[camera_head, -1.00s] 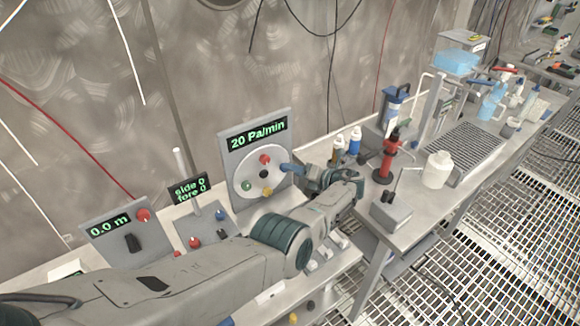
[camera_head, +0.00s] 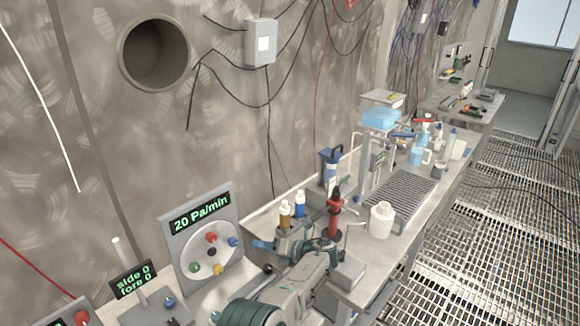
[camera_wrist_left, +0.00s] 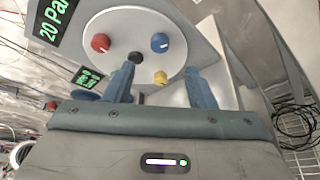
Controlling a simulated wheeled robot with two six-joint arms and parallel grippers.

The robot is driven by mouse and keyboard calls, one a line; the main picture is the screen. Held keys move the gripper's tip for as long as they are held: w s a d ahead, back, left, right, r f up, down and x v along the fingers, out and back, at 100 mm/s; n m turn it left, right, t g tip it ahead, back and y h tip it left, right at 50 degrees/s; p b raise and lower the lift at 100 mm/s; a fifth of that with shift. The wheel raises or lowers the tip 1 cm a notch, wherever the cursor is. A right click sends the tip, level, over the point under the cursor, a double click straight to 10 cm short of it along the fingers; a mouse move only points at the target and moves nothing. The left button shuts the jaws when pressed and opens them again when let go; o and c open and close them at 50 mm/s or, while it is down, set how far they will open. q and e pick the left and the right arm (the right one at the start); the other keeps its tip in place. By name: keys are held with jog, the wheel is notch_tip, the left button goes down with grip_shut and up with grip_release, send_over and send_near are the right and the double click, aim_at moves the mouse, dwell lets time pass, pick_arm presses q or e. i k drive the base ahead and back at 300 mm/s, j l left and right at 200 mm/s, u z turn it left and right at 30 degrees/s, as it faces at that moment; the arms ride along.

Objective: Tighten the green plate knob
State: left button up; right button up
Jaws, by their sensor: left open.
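The green knob (camera_head: 194,267) sits at the lower left of a round white plate (camera_head: 213,270) on an upright grey panel. The plate also carries a red knob (camera_head: 211,237), a blue knob (camera_head: 233,242), a yellow knob (camera_head: 218,270) and a black centre. My left gripper (camera_head: 263,256) is to the right of the plate, apart from the knobs. In the left wrist view the open, empty fingers (camera_wrist_left: 160,72) point toward the plate, with the yellow knob (camera_wrist_left: 160,78) seen between them. My right gripper is not in view.
The panel's display (camera_head: 200,212) reads 20 Pa/min. A side/fore display box (camera_head: 134,281) stands left of it. Beyond my gripper are brown-and-white bottles (camera_head: 285,215), a red tool (camera_head: 335,215), a white jar (camera_head: 381,220) and a grating tray (camera_head: 400,195).

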aim_at(195, 267)
jog(key=k+l, duration=0.1)
jog(key=l, duration=0.35)
jog(key=k+l, duration=0.15)
jog(key=l, duration=0.35)
jog(key=k+l, duration=0.1)
jog(key=l, duration=0.35)
